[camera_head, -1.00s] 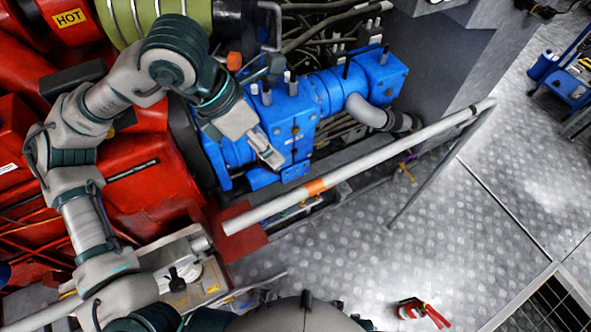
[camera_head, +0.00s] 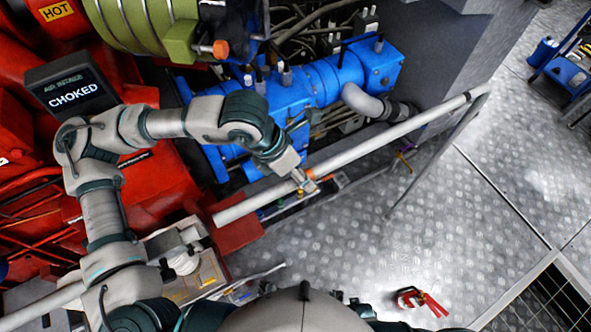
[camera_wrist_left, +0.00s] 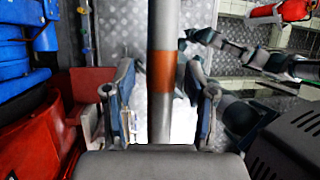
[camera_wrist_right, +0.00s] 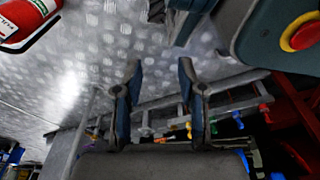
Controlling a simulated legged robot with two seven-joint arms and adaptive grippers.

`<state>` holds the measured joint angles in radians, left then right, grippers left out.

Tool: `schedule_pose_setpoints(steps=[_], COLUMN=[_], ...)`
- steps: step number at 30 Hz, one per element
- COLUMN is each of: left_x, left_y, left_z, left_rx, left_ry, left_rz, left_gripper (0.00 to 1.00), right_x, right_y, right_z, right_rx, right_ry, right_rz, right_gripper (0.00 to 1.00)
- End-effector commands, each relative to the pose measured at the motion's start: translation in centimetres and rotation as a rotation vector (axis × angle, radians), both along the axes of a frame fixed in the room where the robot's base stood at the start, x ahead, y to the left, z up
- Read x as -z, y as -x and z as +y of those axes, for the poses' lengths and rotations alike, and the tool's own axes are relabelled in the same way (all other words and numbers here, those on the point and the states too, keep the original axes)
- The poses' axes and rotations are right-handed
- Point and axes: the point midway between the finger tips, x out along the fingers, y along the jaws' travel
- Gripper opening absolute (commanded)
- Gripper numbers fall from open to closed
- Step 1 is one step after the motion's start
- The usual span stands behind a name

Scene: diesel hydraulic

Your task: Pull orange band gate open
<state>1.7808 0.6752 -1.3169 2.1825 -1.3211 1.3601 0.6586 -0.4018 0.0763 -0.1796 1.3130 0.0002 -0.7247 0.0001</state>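The gate is a long pale grey bar (camera_head: 395,133) slanting up to the right, with a thin post (camera_head: 432,166) down to the floor near its far end. Its orange band is mostly covered by my left gripper (camera_head: 309,183) in the head view. In the left wrist view the orange band (camera_wrist_left: 161,71) lies between the two spread fingers of my left gripper (camera_wrist_left: 162,85), with gaps on both sides. My right gripper (camera_wrist_right: 160,78) is open and empty in its wrist view. I cannot make it out in the head view.
Blue hydraulic machinery (camera_head: 325,85) and a red engine (camera_head: 150,190) stand behind and left of the bar. A red fire extinguisher (camera_head: 415,299) is on the metal floor, lower right. The floor right of the bar (camera_head: 470,220) is mostly clear.

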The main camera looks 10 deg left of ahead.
Motion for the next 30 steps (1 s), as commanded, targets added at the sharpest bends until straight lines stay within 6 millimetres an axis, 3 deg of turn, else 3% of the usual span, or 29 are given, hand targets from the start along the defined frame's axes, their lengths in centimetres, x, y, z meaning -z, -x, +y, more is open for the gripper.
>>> schedule_pose_setpoints(steps=[4, 9, 11, 19, 30], left_x=[0.0, 0.0, 0.0, 0.0, 0.0], left_y=[0.0, 0.1, 0.1, 0.3, 0.4], left_z=[0.3, 1.0, 1.2, 1.3, 1.4], left_rx=[0.000, 0.000, 0.001, 0.000, 0.001], left_ry=[0.002, 0.011, 0.013, 0.004, 0.001], left_rz=[0.000, 0.001, 0.002, 0.002, 0.007], left_gripper=[0.53, 0.11, 0.00, 0.00, 0.00], right_x=[0.1, 0.3, 0.3, 0.3, 0.2], right_y=[0.2, 0.4, 0.5, 0.5, 0.3], right_z=[-1.5, -3.2, -3.1, -0.8, -1.6], right_rx=[-0.001, 0.003, 0.003, -0.002, -0.001], right_ry=[0.020, 0.042, 0.042, 0.011, 0.020], right_rz=[0.003, 0.007, 0.009, 0.008, 0.001], right_gripper=[0.40, 0.40, 0.40, 0.40, 0.40])
